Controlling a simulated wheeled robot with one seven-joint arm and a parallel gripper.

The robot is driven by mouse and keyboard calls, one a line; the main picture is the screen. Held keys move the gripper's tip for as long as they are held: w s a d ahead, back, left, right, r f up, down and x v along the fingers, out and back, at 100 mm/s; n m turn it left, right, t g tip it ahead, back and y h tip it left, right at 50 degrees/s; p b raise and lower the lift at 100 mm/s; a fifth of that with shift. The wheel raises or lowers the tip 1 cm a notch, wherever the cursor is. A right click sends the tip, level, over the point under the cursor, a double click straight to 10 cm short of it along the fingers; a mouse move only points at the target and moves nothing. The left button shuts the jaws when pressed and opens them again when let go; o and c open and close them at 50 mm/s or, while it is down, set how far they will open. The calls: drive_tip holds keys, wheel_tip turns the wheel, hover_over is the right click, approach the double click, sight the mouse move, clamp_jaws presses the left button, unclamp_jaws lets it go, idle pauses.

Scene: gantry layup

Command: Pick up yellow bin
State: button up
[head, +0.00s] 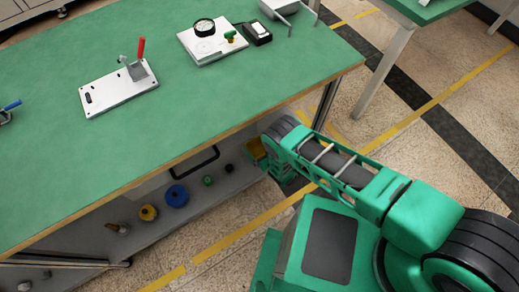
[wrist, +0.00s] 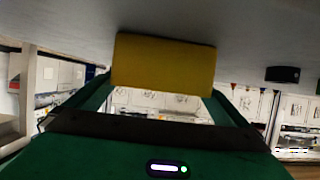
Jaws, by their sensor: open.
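The yellow bin (head: 257,151) is at the right end of the grey lower shelf under the green bench, partly hidden behind my arm. In the wrist view the yellow bin (wrist: 163,65) shows as a plain yellow block against the grey surface at the top of the picture. My gripper (wrist: 163,88) is open, its two green fingers spread to the left and right of the bin's near end. I cannot tell whether the fingers touch it.
The bench top (head: 200,110) overhangs the shelf. A blue round part (head: 176,196), a yellow ring (head: 148,213) and a small green part (head: 208,181) lie left of the bin. A bench leg (head: 326,104) stands to the right. A dark object (wrist: 283,74) shows in the wrist view.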

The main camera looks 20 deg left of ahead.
drive_tip(key=shift+c, duration=0.6)
drive_tip(key=c, duration=0.9)
